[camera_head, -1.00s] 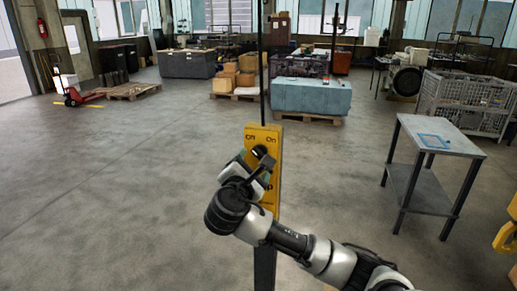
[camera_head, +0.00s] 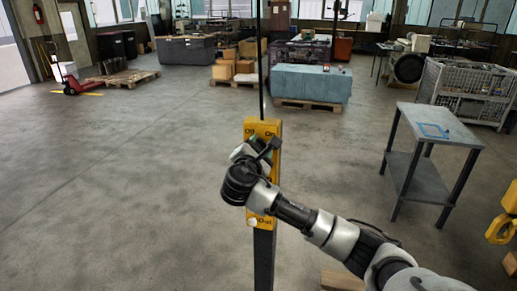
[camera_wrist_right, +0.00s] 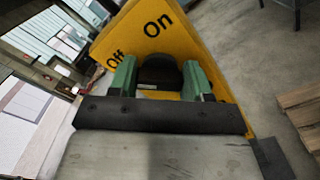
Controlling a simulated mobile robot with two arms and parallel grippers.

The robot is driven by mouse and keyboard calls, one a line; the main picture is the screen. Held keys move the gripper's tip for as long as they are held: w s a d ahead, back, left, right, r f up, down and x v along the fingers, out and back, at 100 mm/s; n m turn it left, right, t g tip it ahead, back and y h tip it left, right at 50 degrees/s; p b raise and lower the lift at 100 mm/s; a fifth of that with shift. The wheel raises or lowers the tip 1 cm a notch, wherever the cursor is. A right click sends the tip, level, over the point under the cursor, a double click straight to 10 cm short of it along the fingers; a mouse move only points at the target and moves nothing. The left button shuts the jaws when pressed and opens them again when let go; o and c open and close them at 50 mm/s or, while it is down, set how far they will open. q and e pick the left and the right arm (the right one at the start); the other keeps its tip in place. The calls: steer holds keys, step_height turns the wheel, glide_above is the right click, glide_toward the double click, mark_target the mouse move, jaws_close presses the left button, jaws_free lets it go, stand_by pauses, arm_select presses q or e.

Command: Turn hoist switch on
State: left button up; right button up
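The hoist switch box (camera_head: 276,181) is a tall yellow panel on a dark post, marked "Off" and "On" at its top. Its black rotary knob (camera_wrist_right: 160,72) shows in the right wrist view, below the two words. My right gripper (camera_head: 256,146) is at the upper part of the panel. In the right wrist view its two green fingers (camera_wrist_right: 160,80) stand apart, one on each side of the knob. I cannot tell whether they press on it. In the head view, my wrist hides the knob. My left gripper is not in view.
A grey metal table (camera_head: 437,125) with a blue item on it stands to the right. A yellow hook (camera_head: 502,226) is at the right edge. A blue-covered load (camera_head: 311,83) on a pallet stands behind the panel.

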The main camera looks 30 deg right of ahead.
steer(key=shift+c, duration=1.2)
steer(key=shift+f, duration=0.1)
steer(key=shift+f+m+b, duration=0.15)
steer(key=shift+m+b, duration=0.35)
steer(key=shift+b, duration=0.15)
steer(key=m+b, duration=0.7)
steer(key=shift+f+m, duration=0.3)
steer(key=m+b, duration=0.5)
steer(key=shift+f, duration=0.1)
steer(key=shift+m+b, duration=1.3)
steer(key=shift+m, duration=0.7)
